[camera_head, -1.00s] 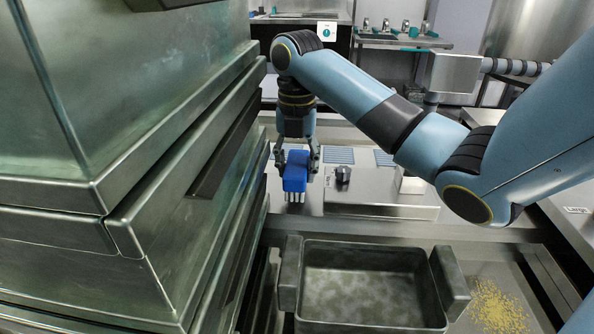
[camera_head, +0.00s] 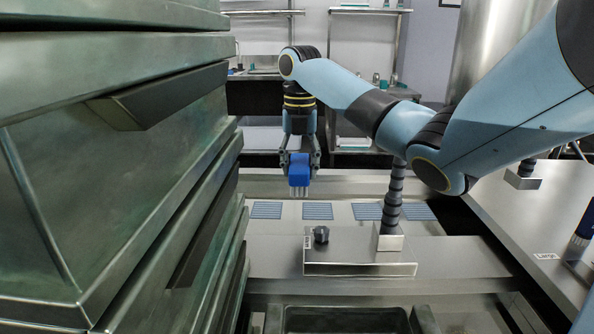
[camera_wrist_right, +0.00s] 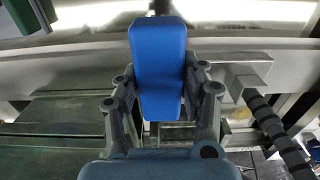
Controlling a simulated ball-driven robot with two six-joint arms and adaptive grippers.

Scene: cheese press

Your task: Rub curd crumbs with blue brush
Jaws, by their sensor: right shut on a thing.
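The blue brush (camera_head: 299,172) is held in my right gripper (camera_head: 299,165), its pale bristles pointing down. In the head view it hangs above the steel bench, apart from the surface. In the right wrist view the brush's blue block (camera_wrist_right: 158,65) fills the space between the two fingers (camera_wrist_right: 160,100), which are shut on its sides. The curd crumbs do not show in either view now. My left gripper is not in view.
Large stacked steel boxes (camera_head: 110,150) block the left side. A steel plate with a black knob (camera_head: 321,234) and a ribbed post (camera_head: 393,200) stand on the bench. Blue striped panels (camera_head: 318,211) lie behind. A steel tub (camera_head: 345,320) shows partly at the bottom edge.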

